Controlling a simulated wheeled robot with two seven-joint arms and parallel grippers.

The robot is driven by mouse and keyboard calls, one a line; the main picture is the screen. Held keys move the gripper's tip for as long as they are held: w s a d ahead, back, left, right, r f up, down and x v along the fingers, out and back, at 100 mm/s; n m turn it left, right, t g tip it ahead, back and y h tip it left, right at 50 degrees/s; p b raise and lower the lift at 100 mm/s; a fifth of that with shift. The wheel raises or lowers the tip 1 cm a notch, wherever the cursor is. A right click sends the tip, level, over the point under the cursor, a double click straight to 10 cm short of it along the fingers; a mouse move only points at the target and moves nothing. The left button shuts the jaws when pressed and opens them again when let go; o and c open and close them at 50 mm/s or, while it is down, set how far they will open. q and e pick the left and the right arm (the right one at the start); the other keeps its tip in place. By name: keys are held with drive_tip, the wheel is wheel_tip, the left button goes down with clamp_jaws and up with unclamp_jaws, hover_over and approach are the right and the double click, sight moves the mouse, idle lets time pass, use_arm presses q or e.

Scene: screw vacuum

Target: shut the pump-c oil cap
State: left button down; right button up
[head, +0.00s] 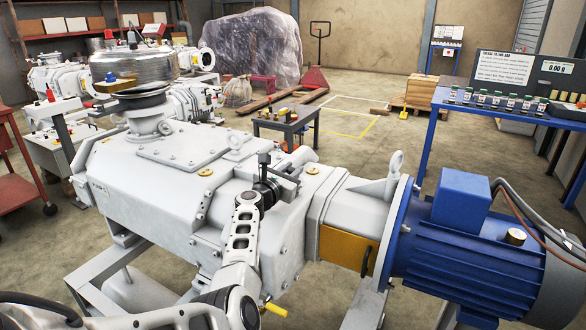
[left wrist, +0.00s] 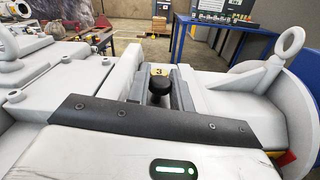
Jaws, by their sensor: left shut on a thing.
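The large light-grey pump (head: 150,195) fills the middle of the head view, joined to a blue motor (head: 465,235) at right. My left gripper (head: 268,180) is over the pump's top near the motor end. In the left wrist view, a black round knob (left wrist: 158,88), which looks like the oil cap, sits between the two grey fingers of the left gripper (left wrist: 160,92). The gripper is shut on it. The cap's seat is hidden behind the wrist edge, so I cannot tell how it sits. My right gripper is not in view.
A grey lifting eye (head: 394,165) stands to the right of the gripper. Behind the pump is a small dark table (head: 290,125) with small parts. A blue bench (head: 440,100) with several bottles stands at back right. Open floor lies beyond the pump.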

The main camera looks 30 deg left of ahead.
use_arm(q)
drive_tip(key=shift+f, duration=0.1)
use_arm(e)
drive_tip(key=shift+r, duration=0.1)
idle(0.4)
use_arm(q)
drive_tip(key=c, duration=1.3)
unclamp_jaws()
drive_tip(key=shift+s, duration=0.15)
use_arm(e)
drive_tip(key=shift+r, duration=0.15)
use_arm(q)
drive_tip(key=shift+s+p, duration=0.3)
drive_tip(key=s+p, duration=0.1)
drive_tip(key=s, duration=0.4)
drive_tip(key=s+p, duration=0.1)
drive_tip(key=s, duration=0.4)
drive_tip(key=s+p, duration=0.1)
drive_tip(key=s, duration=0.4)
drive_tip(key=shift+d, duration=0.4)
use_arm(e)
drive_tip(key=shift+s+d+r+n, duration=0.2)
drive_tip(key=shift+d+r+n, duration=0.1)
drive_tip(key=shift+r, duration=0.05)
